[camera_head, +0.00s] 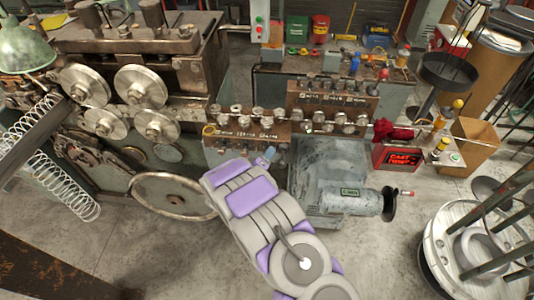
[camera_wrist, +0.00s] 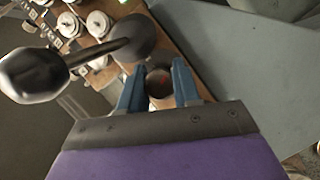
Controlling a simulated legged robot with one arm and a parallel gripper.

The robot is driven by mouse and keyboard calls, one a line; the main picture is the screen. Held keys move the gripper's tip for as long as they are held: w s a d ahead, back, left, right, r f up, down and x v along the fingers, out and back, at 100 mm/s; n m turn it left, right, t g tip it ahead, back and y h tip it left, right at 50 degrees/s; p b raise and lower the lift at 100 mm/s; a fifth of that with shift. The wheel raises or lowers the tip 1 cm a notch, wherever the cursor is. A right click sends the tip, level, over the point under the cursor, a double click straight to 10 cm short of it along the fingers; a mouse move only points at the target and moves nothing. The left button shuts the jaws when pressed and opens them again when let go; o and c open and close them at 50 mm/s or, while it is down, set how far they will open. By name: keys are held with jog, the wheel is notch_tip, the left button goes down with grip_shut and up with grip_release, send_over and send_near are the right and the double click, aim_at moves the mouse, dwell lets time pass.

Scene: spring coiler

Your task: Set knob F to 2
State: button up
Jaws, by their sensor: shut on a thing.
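A brown control panel (camera_head: 245,129) carries a row of pale round knobs and small white markings that are too small to read. My gripper (camera_head: 267,156) is at the lower right part of this panel. In the wrist view, the blue fingers of my gripper (camera_wrist: 158,88) stand on either side of a dark round knob (camera_wrist: 159,80) with a small red mark on its face, and are shut on it. I cannot read a letter or a scale at this knob, so its name and setting cannot be told.
In the wrist view, a dark lever with a ball end (camera_wrist: 32,75) reaches close to the left of my gripper. A second knob panel (camera_head: 330,106) stands to the right.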

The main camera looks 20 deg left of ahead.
jog(key=shift+f+m+g+y, duration=0.2)
jog(key=shift+m+g+y, duration=0.15)
jog(key=shift+m, duration=0.55)
jog(key=shift+m+g+y, duration=0.35)
jog(key=shift+m+y, duration=0.1)
jog(key=shift+m, duration=0.45)
jog(key=o, duration=0.7)
jog(key=shift+a, duration=0.1)
jog(key=o, duration=0.4)
jog(key=shift+a, duration=0.15)
jog(key=shift+c, duration=0.2)
jog(key=shift+r, duration=0.1)
